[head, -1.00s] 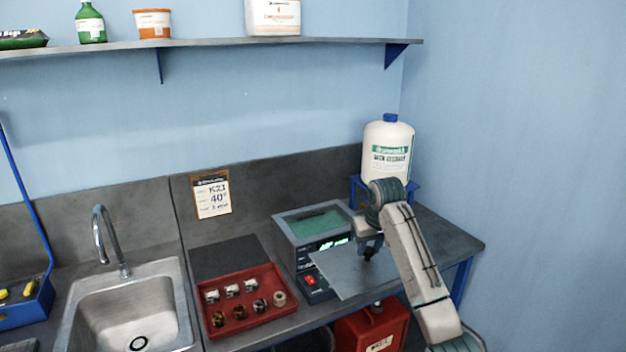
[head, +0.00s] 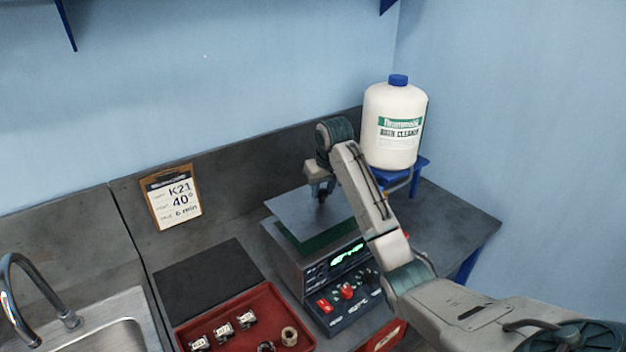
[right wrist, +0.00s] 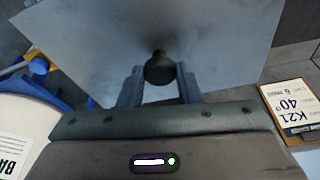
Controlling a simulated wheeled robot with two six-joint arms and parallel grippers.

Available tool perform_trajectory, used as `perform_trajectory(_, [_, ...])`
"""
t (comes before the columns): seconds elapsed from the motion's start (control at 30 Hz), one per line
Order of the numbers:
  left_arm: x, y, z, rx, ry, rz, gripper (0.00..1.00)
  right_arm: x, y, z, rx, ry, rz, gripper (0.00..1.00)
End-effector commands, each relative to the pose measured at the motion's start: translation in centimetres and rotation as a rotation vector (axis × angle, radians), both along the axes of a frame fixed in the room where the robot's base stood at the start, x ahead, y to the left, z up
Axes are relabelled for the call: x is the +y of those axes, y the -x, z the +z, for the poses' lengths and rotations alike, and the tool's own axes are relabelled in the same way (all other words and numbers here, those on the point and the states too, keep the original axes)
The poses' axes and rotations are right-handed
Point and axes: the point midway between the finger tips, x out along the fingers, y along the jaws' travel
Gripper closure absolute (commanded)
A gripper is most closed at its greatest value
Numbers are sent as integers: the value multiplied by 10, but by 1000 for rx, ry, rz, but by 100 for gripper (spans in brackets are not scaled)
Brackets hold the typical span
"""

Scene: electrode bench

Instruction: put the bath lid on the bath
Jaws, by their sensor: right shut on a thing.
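The bath lid (head: 296,219) is a flat grey plate with a black knob (right wrist: 160,68). My right gripper (head: 321,192) is shut on the lid's knob and holds the lid above the bath. The bath (head: 290,262) is a grey box with a lit display and red controls on its front. A strip of its green inside shows below the lid's front edge; the lid hides the rest. The lid looks raised and set toward the back left of the opening. In the right wrist view the lid (right wrist: 100,40) fills the top, with the knob between the fingers. My left gripper is not in view.
A white drain cleaner jug (head: 392,130) stands on a blue stand (head: 422,168) right of my arm. A red tray (head: 262,300) with several small pieces lies left of the bath. A dark mat (head: 207,278), a note card (head: 174,198) and a sink (head: 100,325) are further left.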

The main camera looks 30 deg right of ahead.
Motion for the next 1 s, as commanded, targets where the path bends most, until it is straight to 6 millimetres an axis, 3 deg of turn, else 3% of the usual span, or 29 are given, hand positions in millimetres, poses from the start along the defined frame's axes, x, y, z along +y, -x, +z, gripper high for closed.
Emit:
perform_trajectory(0.1, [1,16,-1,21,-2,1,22,0,0,-7,1,0,0,100])
perform_trajectory(0.27, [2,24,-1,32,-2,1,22,0,0,-23,2,0,0,100])
perform_trajectory(0.47, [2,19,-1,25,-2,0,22,0,0,-42,0,0,0,100])
perform_trajectory(0.7, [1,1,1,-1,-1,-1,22,0,0,-54,-1,0,0,100])
perform_trajectory(1.0, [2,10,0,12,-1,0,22,0,0,-56,-2,0,0,100])
